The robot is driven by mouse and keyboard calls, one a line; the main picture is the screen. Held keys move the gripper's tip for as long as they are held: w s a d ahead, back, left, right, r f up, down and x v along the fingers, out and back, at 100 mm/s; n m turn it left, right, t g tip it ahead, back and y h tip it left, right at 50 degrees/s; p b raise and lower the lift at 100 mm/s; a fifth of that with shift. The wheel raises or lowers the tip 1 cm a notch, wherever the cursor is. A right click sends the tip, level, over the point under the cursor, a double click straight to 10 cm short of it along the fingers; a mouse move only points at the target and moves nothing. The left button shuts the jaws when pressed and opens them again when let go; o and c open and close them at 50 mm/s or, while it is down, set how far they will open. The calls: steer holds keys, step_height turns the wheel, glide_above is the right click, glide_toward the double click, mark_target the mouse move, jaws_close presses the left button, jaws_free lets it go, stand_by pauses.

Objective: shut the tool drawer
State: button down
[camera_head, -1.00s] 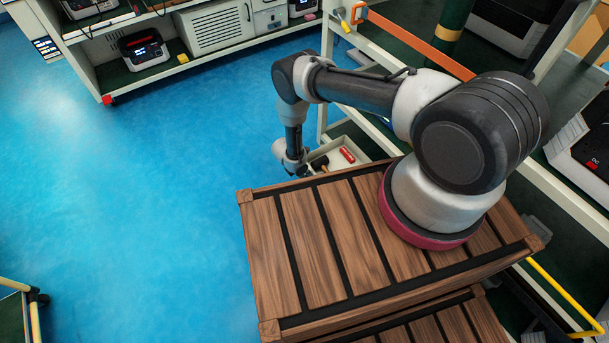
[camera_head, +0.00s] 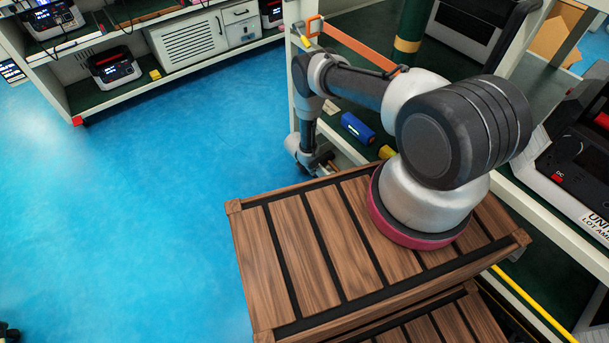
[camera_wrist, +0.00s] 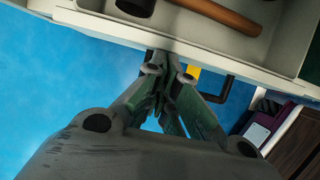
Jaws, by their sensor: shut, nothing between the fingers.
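The tool drawer (camera_wrist: 95,25) spans the top of the wrist view. It is a pale tray, and part of its inside shows, so it is at least partly open. A hammer with a wooden handle (camera_wrist: 215,14) and a dark head (camera_wrist: 135,6) lies in it. My gripper (camera_wrist: 166,72) is shut and empty, its fingertips at the drawer's outer front edge; I cannot tell whether they touch it. A black bracket-like handle (camera_wrist: 227,88) shows to the right of the fingertips. In the head view my gripper (camera_head: 324,158) is small beside the rack, and the drawer is mostly hidden there.
The rack's shelf holds a blue cylinder (camera_head: 357,128) and a yellow object (camera_head: 386,152). A slatted wooden top (camera_head: 300,255) lies below my arm. Another shelf unit (camera_head: 150,85) with devices stands at the back left. The blue floor (camera_head: 130,200) on the left is clear.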

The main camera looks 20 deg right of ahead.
steer(key=shift+w+d, duration=0.2)
steer(key=shift+d, duration=0.35)
steer(key=shift+w+d, duration=0.2)
steer(key=shift+d, duration=0.45)
steer(key=shift+r, duration=0.1)
steer(key=s+a+r, duration=0.2)
steer(key=a+r, duration=0.6)
steer(key=r, duration=0.1)
steer(key=shift+s, duration=0.3)
